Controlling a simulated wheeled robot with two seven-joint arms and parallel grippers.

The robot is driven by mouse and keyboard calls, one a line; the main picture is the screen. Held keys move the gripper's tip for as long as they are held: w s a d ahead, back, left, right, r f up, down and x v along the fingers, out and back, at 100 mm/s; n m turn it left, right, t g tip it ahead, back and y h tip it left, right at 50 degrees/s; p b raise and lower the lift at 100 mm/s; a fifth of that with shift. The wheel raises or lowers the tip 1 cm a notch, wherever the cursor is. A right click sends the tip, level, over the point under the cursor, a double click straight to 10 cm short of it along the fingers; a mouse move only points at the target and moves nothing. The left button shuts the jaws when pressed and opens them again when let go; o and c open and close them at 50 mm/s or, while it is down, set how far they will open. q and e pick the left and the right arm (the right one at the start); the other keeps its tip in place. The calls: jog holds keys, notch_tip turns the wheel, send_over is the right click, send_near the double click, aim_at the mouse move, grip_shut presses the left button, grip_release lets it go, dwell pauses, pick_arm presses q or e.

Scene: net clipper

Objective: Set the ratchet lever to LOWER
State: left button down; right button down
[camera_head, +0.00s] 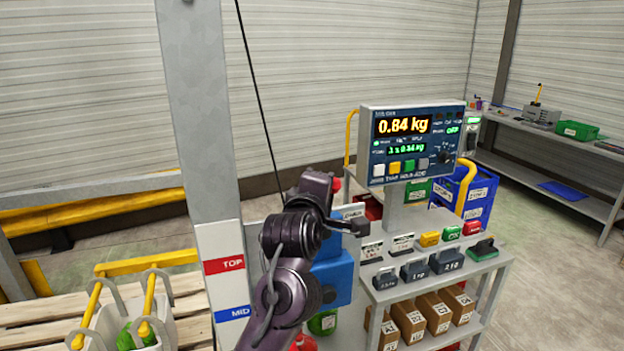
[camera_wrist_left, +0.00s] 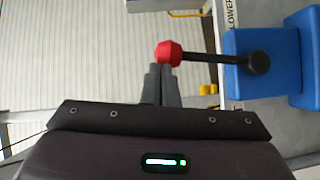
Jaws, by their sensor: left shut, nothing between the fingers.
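The ratchet lever is a black rod (camera_wrist_left: 210,58) with a red knob (camera_wrist_left: 168,53), running from a black hub (camera_wrist_left: 258,62) on a blue box (camera_wrist_left: 235,88). In the head view the red knob (camera_head: 337,183) shows partly behind my left arm, above the blue box (camera_head: 335,272), so the lever points upward. A LOWER label (camera_wrist_left: 229,14) is beside the rod. My left gripper (camera_wrist_left: 161,74) is shut and empty, its fingertips right at the knob; I cannot tell if they touch. My left wrist hides most of the lever in the head view. My right gripper is not in view.
A scale display (camera_head: 415,140) reading 0.84 kg stands on a grey cart (camera_head: 440,290) with weights and boxes at right. A grey post (camera_head: 205,150) with TOP and MID marks stands left of my arm. A white bin (camera_head: 110,325) stands lower left.

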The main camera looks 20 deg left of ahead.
pick_arm(q)
jog(key=shift+w+d+p, duration=0.4)
jog(key=shift+w+d, duration=0.45)
jog(key=shift+w, duration=0.25)
jog(key=shift+d, duration=0.3)
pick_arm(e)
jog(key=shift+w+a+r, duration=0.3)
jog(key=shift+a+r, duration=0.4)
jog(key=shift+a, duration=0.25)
pick_arm(q)
jog(key=shift+d, duration=0.1)
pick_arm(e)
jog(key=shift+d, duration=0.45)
pick_arm(q)
jog(key=shift+s+d+f+b, duration=0.15)
jog(key=shift+s+b, duration=0.15)
jog(key=shift+s, duration=0.25)
jog(key=s+b, duration=0.1)
jog(key=s, duration=0.5)
jog(key=shift+s+a+r, duration=0.25)
jog(key=shift+s+r, duration=0.05)
jog(key=shift+r, duration=0.1)
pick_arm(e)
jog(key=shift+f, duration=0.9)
